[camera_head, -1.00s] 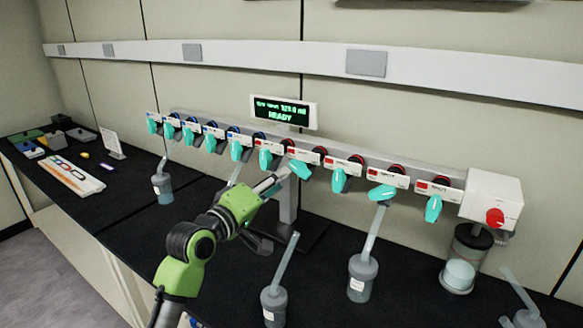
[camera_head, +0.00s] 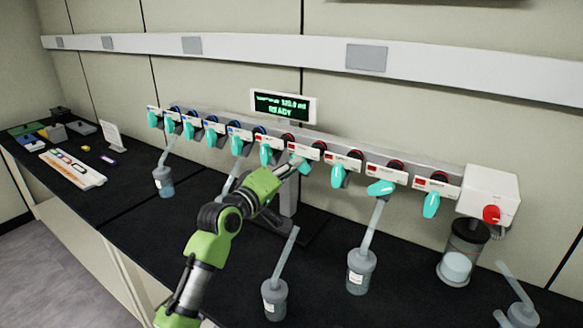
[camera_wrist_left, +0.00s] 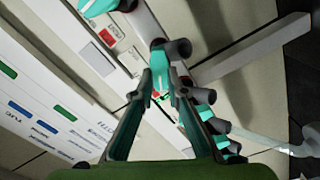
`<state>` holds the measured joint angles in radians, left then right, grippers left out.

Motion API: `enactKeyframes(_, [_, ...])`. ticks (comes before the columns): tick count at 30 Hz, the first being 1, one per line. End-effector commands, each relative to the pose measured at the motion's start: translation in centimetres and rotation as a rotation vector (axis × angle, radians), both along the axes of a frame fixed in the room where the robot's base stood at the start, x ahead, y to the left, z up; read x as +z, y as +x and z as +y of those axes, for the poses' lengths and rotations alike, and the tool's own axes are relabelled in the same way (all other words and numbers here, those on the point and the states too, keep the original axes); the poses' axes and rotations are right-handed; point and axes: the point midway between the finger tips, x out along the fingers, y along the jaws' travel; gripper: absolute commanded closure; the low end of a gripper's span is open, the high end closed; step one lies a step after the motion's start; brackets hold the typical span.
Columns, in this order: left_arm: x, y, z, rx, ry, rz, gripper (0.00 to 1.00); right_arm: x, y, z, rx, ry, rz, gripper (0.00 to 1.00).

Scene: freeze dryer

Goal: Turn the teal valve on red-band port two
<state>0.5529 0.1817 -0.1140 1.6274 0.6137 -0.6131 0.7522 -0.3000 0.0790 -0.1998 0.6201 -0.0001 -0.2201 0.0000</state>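A row of teal valves runs along the grey manifold in the head view, blue-banded ports at left and red-banded ports at right. My left gripper (camera_head: 291,168) is at the second red-banded valve (camera_head: 301,163) from the left, which it partly covers. That valve looks tilted. In the left wrist view, the fingers of my left gripper (camera_wrist_left: 166,85) reach up to the manifold with a narrow gap between them. Teal valve parts show at and behind the tips; I cannot tell whether the fingers grip the handle. The port numbers are too small to read. My right gripper is not visible.
A display (camera_head: 283,106) reading READY stands above the manifold. Flasks hang or stand below the ports, one (camera_head: 275,298) near my arm and another (camera_head: 361,272) to the right. A white box with a red knob (camera_head: 491,214) ends the manifold. The left bench holds small items.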

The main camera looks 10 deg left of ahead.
Motion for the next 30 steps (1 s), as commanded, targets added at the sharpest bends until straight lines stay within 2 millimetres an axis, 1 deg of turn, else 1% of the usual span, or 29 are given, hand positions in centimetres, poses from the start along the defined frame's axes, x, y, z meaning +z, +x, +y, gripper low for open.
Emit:
enactKeyframes(8, [-0.05, 0.0, 0.06, 0.001, 0.013, -0.004, 1.0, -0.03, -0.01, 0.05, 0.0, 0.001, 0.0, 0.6])
enactKeyframes(14, [-0.05, 0.0, 0.07, 0.001, 0.081, -0.028, 1.0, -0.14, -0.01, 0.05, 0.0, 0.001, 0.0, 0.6])
enactKeyframes(20, [0.03, -0.01, 0.01, 0.001, 0.216, -0.078, 1.0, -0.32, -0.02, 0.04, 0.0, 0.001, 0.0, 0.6])
enactKeyframes(30, [0.12, -0.05, -0.07, 0.001, 0.518, -0.187, 1.0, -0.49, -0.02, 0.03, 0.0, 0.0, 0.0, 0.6])
